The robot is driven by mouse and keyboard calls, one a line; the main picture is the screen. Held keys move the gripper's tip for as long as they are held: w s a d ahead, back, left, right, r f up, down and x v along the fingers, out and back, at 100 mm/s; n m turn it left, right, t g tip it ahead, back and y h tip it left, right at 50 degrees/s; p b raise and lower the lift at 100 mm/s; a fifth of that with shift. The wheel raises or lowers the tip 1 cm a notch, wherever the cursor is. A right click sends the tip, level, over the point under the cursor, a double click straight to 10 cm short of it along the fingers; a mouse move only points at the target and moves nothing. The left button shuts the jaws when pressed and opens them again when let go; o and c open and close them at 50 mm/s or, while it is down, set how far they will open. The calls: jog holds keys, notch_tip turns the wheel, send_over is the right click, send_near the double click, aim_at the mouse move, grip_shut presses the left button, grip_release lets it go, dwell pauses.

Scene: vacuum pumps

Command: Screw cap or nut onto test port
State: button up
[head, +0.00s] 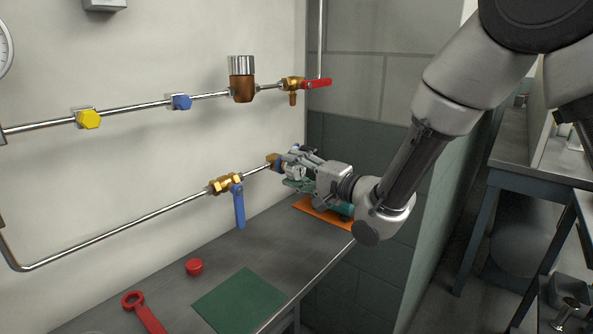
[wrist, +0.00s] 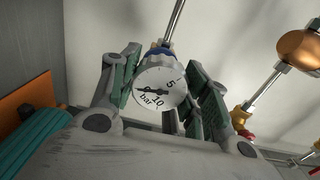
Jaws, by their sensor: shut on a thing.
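My gripper (head: 293,166) reaches to the right end of the lower wall pipe, by a brass fitting (head: 273,159). In the wrist view, the green-padded fingers of my gripper (wrist: 163,75) flank a round white pressure gauge (wrist: 160,92) marked in bar and are shut on it. A blue collar (wrist: 158,50) shows behind the gauge, in line with the pipe. Whether the collar's thread is engaged is hidden. A red cap (head: 195,267) lies loose on the bench.
The steel bench (head: 240,255) carries a green mat (head: 241,301), a red wrench (head: 147,314) and an orange tray (head: 318,211). A blue-handled valve (head: 239,205) hangs left of my gripper. A red-handled valve (head: 316,84) is above.

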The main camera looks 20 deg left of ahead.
jog(key=m, duration=1.4)
jog(key=shift+f, duration=0.15)
jog(key=o, duration=1.1)
jog(key=shift+o, duration=0.6)
jog(key=shift+v, duration=2.5)
